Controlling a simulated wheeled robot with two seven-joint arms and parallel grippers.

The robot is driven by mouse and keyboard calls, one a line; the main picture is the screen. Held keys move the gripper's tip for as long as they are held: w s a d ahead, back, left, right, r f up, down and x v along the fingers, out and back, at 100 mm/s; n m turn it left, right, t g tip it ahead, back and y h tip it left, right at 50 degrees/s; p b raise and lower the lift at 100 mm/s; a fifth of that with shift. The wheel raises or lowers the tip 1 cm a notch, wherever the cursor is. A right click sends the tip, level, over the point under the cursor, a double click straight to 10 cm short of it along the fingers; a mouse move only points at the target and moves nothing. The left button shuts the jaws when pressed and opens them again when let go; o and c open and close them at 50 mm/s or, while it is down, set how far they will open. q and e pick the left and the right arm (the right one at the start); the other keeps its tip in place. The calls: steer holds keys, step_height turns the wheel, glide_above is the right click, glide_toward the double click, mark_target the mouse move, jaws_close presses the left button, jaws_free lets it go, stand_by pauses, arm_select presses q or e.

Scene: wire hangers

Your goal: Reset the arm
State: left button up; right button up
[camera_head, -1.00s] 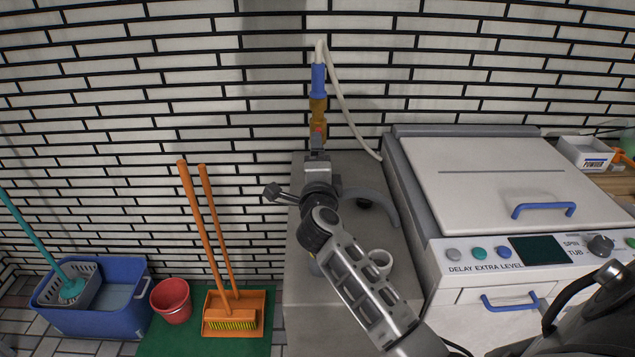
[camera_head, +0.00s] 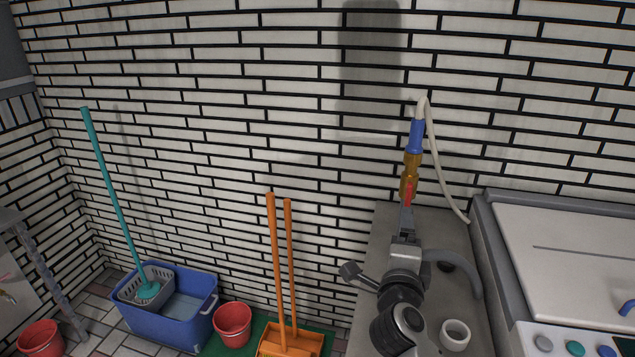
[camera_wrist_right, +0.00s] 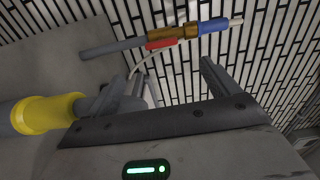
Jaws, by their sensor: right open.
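My right gripper (camera_head: 405,232) is in front of the upright tap in the head view, low on the right, with its arm running down out of the picture. In the right wrist view the gripper (camera_wrist_right: 158,78) is open, with its two fingers apart and nothing held between them. The tap has a brass body (camera_head: 411,170), a red lever (camera_head: 408,194) and a blue connector (camera_head: 416,135). In the wrist view the brass body (camera_wrist_right: 170,33) lies beyond the fingers, and I see no contact. My left gripper is not in view.
The tap stands at a grey counter (camera_head: 385,228); a pale hose (camera_head: 445,170) runs down beside it. A white washing machine (camera_head: 565,240) is at right. A blue mop bucket (camera_head: 170,325), red bucket (camera_head: 233,325) and orange broom set (camera_head: 280,270) stand at left.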

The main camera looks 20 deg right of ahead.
steer(key=shift+s, duration=0.1)
steer(key=shift+s+a+n+t, duration=0.2)
steer(key=shift+a+n+t, duration=0.05)
steer(key=shift+n+t, duration=0.3)
steer(key=s+a+f+n+t+y, duration=0.1)
steer(key=s+a+f+n+y, duration=0.4)
steer(key=n, duration=0.4)
steer(key=s+a+f+n+t+y, duration=0.1)
steer(key=s+a+f+n+y, duration=0.25)
steer(key=a+n+y, duration=0.45)
steer(key=s+a+f+n+g, duration=0.1)
steer(key=s+f+n+g, duration=0.7)
steer(key=s+f, duration=0.4)
step_height(320, 180, down, 4)
steer(key=shift+r+n+h, duration=0.15)
steer(key=shift+n+h, duration=0.2)
steer(key=shift+h, duration=0.05)
